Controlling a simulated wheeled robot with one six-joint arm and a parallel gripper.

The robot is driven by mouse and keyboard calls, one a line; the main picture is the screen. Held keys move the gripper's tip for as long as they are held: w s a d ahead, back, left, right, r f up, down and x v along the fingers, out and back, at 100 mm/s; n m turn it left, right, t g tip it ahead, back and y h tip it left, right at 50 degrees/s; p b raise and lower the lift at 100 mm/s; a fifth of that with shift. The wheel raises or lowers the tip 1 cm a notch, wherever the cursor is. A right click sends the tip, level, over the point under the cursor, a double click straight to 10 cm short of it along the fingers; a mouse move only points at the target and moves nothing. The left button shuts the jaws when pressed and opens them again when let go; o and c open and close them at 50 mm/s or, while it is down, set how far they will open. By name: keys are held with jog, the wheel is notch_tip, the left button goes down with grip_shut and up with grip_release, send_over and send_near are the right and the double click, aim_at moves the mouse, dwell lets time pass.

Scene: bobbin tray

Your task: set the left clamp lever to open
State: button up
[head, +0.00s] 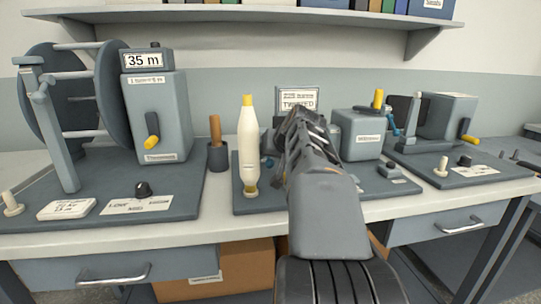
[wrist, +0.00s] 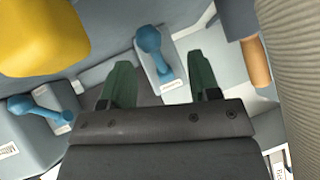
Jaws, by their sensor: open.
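The left clamp lever (wrist: 150,42) is blue with a round knob and stands on a pale labelled block (wrist: 176,93) in the wrist view. My gripper (wrist: 160,66) is open. Its two dark green fingers lie on either side of the lever's lower end in the picture; I cannot tell the height gap, and no contact shows. A second blue lever (wrist: 40,110), on the grey box at left in the wrist view, appears to be the right clamp's; it also shows in the head view (head: 391,122). In the head view my arm hides the fingertips and most of the left clamp.
A cream bobbin (head: 249,140) stands left of my arm, beside a dark cup (head: 218,156) with a wooden handle. A yellow knob (wrist: 42,35) is close to the wrist camera. A grey box (head: 362,135) stands right of my arm, and a large reel machine (head: 160,115) at left.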

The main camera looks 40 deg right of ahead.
jog(key=p+v, duration=0.2)
jog(key=v, duration=1)
